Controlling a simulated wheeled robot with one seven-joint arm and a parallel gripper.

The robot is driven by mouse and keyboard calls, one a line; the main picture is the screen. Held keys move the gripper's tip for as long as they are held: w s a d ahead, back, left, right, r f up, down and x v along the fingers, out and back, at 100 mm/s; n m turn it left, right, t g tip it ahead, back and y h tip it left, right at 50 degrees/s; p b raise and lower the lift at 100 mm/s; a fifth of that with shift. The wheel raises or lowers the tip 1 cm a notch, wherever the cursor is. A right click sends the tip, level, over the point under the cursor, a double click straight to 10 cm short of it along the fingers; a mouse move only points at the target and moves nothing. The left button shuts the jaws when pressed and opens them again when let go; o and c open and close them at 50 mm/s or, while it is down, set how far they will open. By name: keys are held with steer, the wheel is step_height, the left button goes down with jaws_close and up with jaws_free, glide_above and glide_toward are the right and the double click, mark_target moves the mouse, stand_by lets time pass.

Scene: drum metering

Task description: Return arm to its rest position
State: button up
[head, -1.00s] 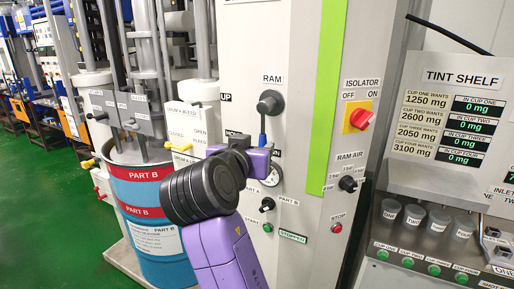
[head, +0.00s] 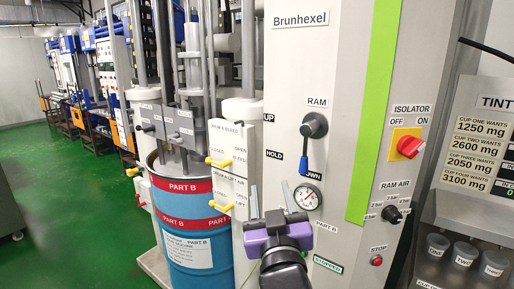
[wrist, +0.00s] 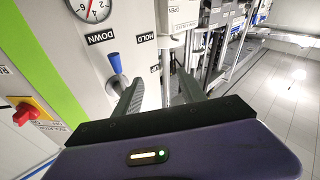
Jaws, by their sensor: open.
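My gripper (head: 271,205) is in front of the machine cabinet (head: 300,90) in the head view, just left of the pressure gauge (head: 307,196). Its two grey fingers stand apart with nothing between them, as the wrist view also shows (wrist: 157,92). The purple arm comes up from the bottom of the head view. The ram lever (head: 314,125) has its blue handle hanging toward the DOWN label. That handle shows in the wrist view (wrist: 115,63), left of the fingers. I cannot tell whether the fingers touch the cabinet.
A blue Part B drum (head: 188,240) with yellow valve handles beside it stands left of my arm. A red isolator knob (head: 409,146) and a ram air knob (head: 392,214) are on the right. The tint shelf cups (head: 464,255) stand far right. Green floor (head: 75,190) lies open at left.

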steer(key=s+d+f+n+y, duration=0.1)
steer(key=s+d+f, duration=0.2)
steer(key=s+f, duration=0.45)
steer(key=s+d+f+n+y, duration=0.1)
steer(key=s+d+f+y, duration=0.15)
steer(key=s+f, duration=0.45)
steer(key=s+d+f+m+g+h, duration=0.1)
steer(key=s+d+f, duration=0.2)
steer(key=s, duration=0.7)
steer(key=s+d+f+m+g+h, duration=0.2)
steer(key=s+d+f, duration=0.2)
steer(key=s, duration=0.7)
steer(key=s+d+f+m+g+h, duration=0.1)
steer(key=s+d+f+g+h, duration=0.1)
steer(key=s, duration=0.9)
steer(key=d+f, duration=0.1)
steer(key=d, duration=0.1)
steer(key=shift+d+f+m, duration=0.15)
steer(key=shift+d+m, duration=0.15)
